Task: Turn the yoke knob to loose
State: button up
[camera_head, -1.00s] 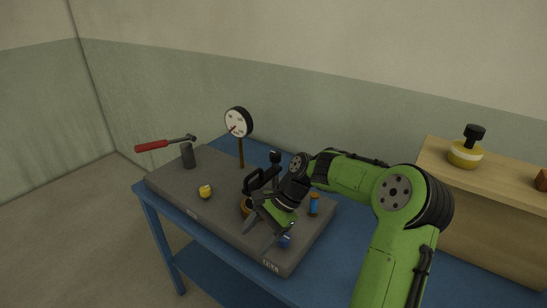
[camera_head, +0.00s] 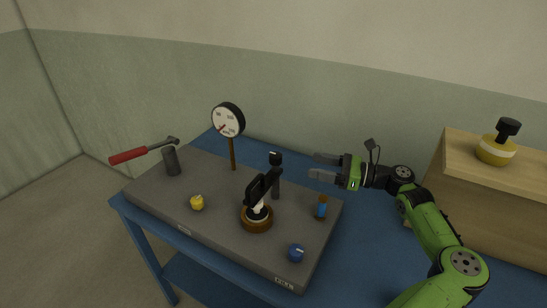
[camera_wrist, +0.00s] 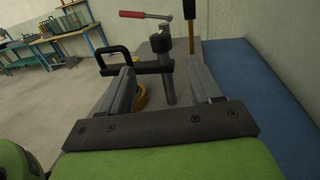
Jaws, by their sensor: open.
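A black yoke (camera_head: 262,186) with a loop handle reaches from a grey post (camera_head: 276,188) to above a round brass-rimmed base (camera_head: 257,219). A small black knob (camera_head: 275,158) with a pale mark tops the post; it looks like the yoke knob, but its setting is too small to read. My gripper (camera_head: 314,167) is open and empty, right of the post, pointing left and apart from it. In the wrist view, the post (camera_wrist: 166,82) shows beyond and between my spread fingers, with the yoke handle (camera_wrist: 113,60) to the left.
The grey board bears a yellow knob (camera_head: 197,202), a blue knob (camera_head: 296,252), a blue-bodied small part (camera_head: 321,208), a dial gauge (camera_head: 229,120) and a red-handled lever (camera_head: 128,156). A wooden box (camera_head: 490,190) with a yellow flask (camera_head: 496,150) stands right.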

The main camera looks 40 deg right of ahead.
aim_at(276, 158)
jog(key=b+x, duration=0.2)
jog(key=x, duration=1)
jog(key=shift+w+a+f+b, duration=0.1)
jog(key=shift+w+a+b, duration=0.05)
jog(key=shift+w+b, duration=0.2)
jog(key=c, duration=0.9)
